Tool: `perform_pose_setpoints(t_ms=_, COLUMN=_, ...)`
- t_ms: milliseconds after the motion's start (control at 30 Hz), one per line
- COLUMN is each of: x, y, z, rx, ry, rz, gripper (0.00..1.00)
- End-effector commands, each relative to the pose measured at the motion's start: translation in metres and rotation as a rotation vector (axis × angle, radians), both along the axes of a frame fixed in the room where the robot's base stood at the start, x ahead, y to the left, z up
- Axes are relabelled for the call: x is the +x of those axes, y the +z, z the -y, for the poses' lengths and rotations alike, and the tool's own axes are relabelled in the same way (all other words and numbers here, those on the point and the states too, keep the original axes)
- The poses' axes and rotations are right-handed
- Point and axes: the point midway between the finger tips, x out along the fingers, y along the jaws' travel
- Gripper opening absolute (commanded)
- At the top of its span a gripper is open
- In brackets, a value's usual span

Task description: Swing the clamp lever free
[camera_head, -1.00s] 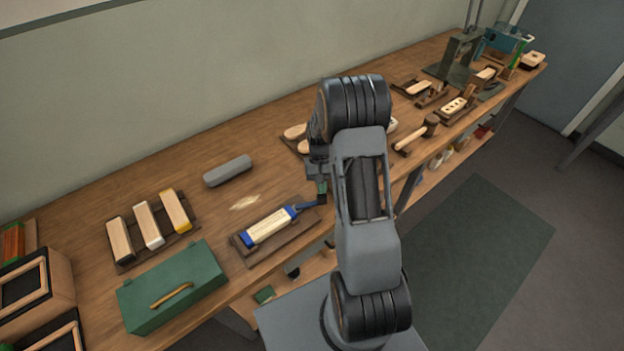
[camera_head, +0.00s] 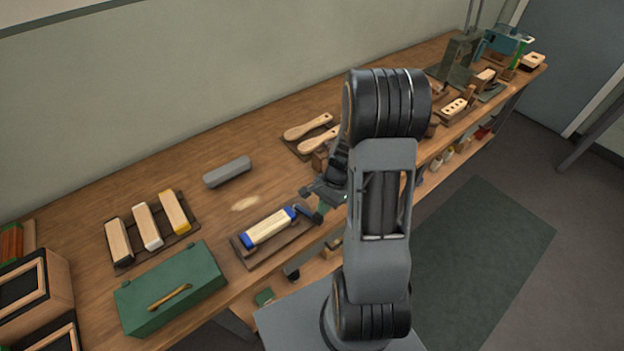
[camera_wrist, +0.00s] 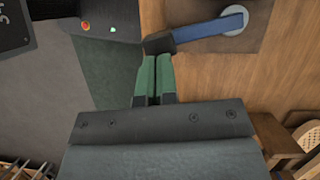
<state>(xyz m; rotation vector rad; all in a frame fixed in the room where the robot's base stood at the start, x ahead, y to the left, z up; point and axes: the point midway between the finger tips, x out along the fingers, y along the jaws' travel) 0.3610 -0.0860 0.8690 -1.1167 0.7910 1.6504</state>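The clamp's blue lever (camera_head: 304,211) stands at the right end of a cream block (camera_head: 268,229) with blue ends, on a dark base board (camera_head: 246,258). In the wrist view the blue lever (camera_wrist: 210,29) runs from a round grey pivot (camera_wrist: 234,20) to a dark grip end (camera_wrist: 159,42). My gripper (camera_wrist: 156,60) has its two green fingers side by side, with only a thin line between them. The fingertips are at the dark grip end and seem to touch it. In the head view my gripper (camera_head: 322,206) is partly hidden by my wrist.
A green box (camera_head: 172,290) and a rack of brush blocks (camera_head: 150,228) are to the left. A grey bar (camera_head: 227,171) lies behind the clamp. Wooden handles (camera_head: 310,127) lie behind my arm. The bench's front edge is close to the lever.

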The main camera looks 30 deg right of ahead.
Motion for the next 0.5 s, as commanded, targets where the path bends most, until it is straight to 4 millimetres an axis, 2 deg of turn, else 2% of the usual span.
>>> perform_pose_setpoints(t_ms=200, x=-0.006, y=0.000, z=-0.008, rx=0.000, ry=-0.114, rz=0.000, gripper=0.00)
perform_pose_setpoints(t_ms=500, x=-0.009, y=0.000, z=-0.013, rx=-0.001, ry=-0.188, rz=0.002, gripper=0.00)
